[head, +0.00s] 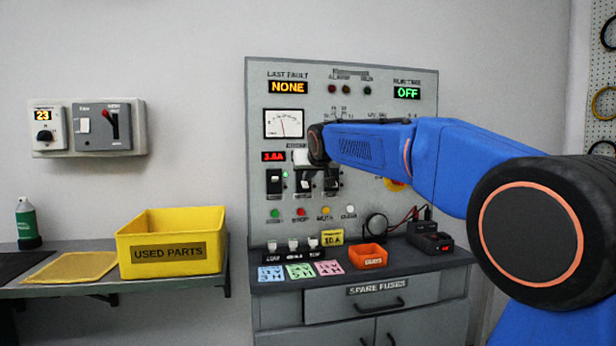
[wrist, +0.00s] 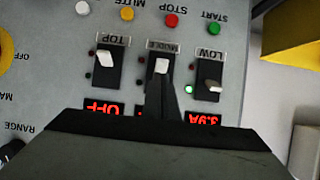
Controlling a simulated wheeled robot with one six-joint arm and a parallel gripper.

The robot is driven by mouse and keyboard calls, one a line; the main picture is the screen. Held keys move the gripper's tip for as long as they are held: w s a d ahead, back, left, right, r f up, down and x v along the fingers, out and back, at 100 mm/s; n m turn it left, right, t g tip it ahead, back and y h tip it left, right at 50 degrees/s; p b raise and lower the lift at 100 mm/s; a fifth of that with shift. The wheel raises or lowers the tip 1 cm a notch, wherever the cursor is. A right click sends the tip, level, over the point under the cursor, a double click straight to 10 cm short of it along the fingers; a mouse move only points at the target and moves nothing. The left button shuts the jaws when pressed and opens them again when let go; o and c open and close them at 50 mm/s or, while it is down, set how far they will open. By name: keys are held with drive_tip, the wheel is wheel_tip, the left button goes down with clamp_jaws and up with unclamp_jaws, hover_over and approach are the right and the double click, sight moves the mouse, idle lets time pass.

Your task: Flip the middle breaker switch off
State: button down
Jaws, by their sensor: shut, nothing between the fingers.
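The middle breaker switch (wrist: 161,66) has a black body and a white lever, under a label reading MIDDLE in the upside-down wrist view. Its lever sits toward the label end, like the TOP switch (wrist: 105,59). The LOW switch (wrist: 211,86) has its lever the other way, with a green lamp lit. My gripper (wrist: 162,85) is shut and empty, its tips right at the middle switch, overlapping its body below the lever. I cannot tell whether they touch. The middle display is mostly hidden. In the head view, my gripper (head: 307,184) covers much of the middle switch.
The breakers sit on a grey panel (head: 345,75) with a gauge and a row of buttons (wrist: 172,20). Below are a counter with an orange bin (head: 368,257), coloured cards and a charger (head: 431,241). A yellow used parts bin (head: 171,250) stands left.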

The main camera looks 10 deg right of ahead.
drive_tip(key=shift+r, duration=0.15)
drive_tip(key=shift+r, duration=0.6)
drive_tip(key=shift+s, duration=0.1)
